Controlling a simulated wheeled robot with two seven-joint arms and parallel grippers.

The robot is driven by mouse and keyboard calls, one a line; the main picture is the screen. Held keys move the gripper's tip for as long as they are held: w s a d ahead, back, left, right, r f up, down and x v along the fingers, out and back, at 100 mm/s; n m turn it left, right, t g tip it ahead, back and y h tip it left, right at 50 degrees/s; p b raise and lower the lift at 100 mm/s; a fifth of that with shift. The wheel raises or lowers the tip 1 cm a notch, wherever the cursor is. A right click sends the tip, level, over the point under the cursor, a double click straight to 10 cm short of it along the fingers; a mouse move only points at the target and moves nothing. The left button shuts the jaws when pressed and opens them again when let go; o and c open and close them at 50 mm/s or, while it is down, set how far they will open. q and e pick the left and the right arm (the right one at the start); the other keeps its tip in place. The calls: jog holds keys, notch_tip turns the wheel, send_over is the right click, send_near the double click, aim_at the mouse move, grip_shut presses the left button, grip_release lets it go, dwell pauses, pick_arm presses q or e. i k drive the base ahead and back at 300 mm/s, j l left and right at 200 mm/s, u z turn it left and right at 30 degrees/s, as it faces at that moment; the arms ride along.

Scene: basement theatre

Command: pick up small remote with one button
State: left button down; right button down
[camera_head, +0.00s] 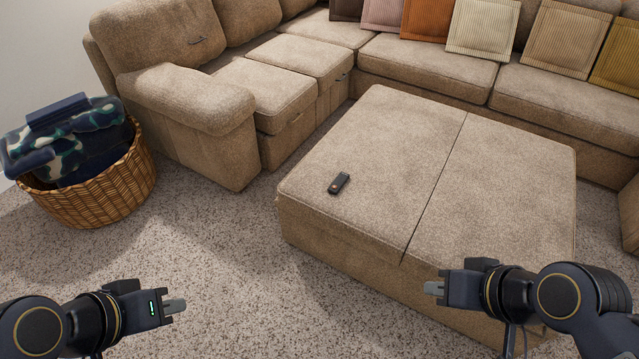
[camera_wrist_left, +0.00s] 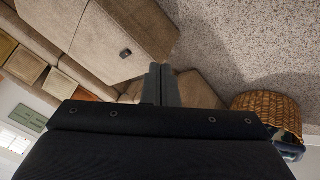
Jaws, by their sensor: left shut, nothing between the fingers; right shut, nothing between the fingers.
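A small dark remote (camera_head: 339,183) lies flat on the left half of the beige ottoman (camera_head: 500,215), near its front left edge. One small round button shows near its lower end. In the left wrist view the remote (camera_wrist_left: 126,54) is a small dark shape on the ottoman. My left gripper (camera_head: 176,306) is shut and empty over the carpet, lower left of the ottoman and well apart from the remote. My left fingers also show in the left wrist view (camera_wrist_left: 161,72). My right gripper (camera_head: 432,288) is shut and empty in front of the ottoman's near side, apart from the remote.
A beige sectional sofa (camera_head: 200,105) with several cushions (camera_head: 480,30) runs along the back and left. A wicker basket (camera_head: 100,195) with camouflage and dark blue cloth stands at the left. Carpet (camera_head: 215,255) between basket and ottoman is clear.

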aim_at(341, 178)
jog(key=z, duration=0.3)
jog(key=i+z, duration=0.75)
jog(key=i+j+z, duration=0.15)
jog(key=i+z, duration=0.2)
jog(key=i, duration=0.05)
